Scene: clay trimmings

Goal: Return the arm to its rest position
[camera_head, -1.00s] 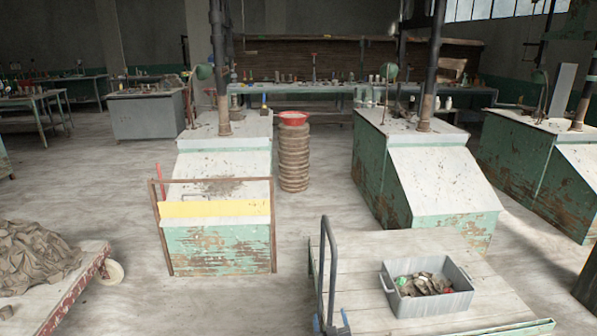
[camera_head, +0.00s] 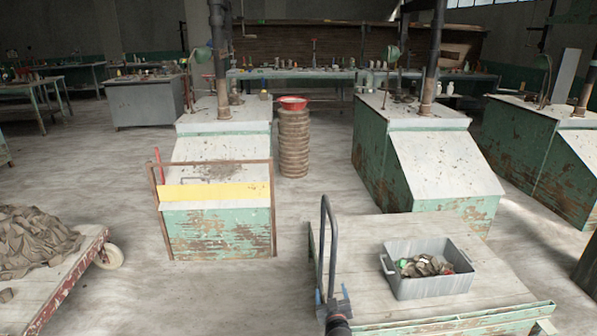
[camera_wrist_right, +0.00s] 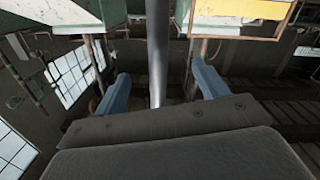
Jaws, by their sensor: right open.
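My right gripper (camera_head: 333,298) is low in the head view, by the trolley's upright handle. Its blue fingers are apart with nothing gripped. The wrist view also shows the open right gripper (camera_wrist_right: 160,88), with a grey bar (camera_wrist_right: 157,50) running through the gap between its fingers in the picture. I cannot tell how close the bar is. The dark grey handle (camera_head: 325,215) stands at the trolley's left end, very near the gripper. My left gripper is not in view.
A grey bin (camera_head: 435,285) of clay scraps sits on the wooden trolley (camera_head: 350,245). A low cart (camera_head: 70,285) with brown cloth is at left. A green stand with a yellow strip (camera_head: 215,192) and a red bowl (camera_head: 292,103) on a stack are ahead. Open floor lies between.

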